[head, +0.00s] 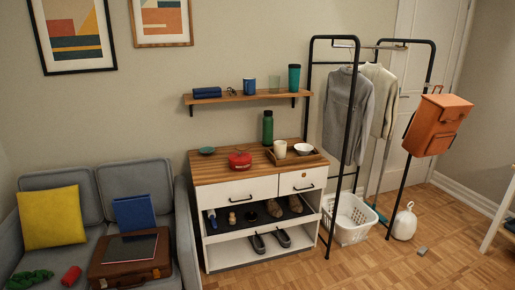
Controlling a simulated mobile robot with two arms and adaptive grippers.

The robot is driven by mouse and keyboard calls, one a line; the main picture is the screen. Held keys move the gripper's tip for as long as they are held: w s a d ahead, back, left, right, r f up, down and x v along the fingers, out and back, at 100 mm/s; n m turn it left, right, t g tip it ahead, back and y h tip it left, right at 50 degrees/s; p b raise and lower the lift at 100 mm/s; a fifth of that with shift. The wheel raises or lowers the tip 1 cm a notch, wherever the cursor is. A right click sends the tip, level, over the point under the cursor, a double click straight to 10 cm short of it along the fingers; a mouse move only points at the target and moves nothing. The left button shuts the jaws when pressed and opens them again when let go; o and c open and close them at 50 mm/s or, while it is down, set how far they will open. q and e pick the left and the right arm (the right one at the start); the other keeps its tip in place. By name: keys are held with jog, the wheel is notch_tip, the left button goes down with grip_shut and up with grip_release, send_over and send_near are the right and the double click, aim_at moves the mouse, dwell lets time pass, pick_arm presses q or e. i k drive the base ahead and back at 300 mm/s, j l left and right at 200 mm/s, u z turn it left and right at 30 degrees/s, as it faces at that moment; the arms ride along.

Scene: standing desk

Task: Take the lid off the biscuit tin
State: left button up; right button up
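A small red rounded container (239,161), which looks like the biscuit tin, stands on the wooden top of the white cabinet (220,172), near the front edge. It appears closed, but it is too small in the view to make out its lid clearly. Neither of my grippers shows in the head view.
A teal dish (206,150) lies left of the red container. A green bottle (267,128) stands behind it to the right. A wooden tray (318,160) with a cream mug (280,149) and white bowl (304,148) is at right. Floor before the cabinet is clear.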

aim_at(240, 157)
jog(key=i+l+u, duration=0.15)
jog(key=i, duration=0.4)
jog(key=i+l+u, duration=0.1)
jog(key=i+l, duration=0.25)
jog(key=i, duration=0.15)
jog(key=i+l+u, duration=0.15)
jog(key=i+l, duration=0.15)
jog(key=i, duration=0.2)
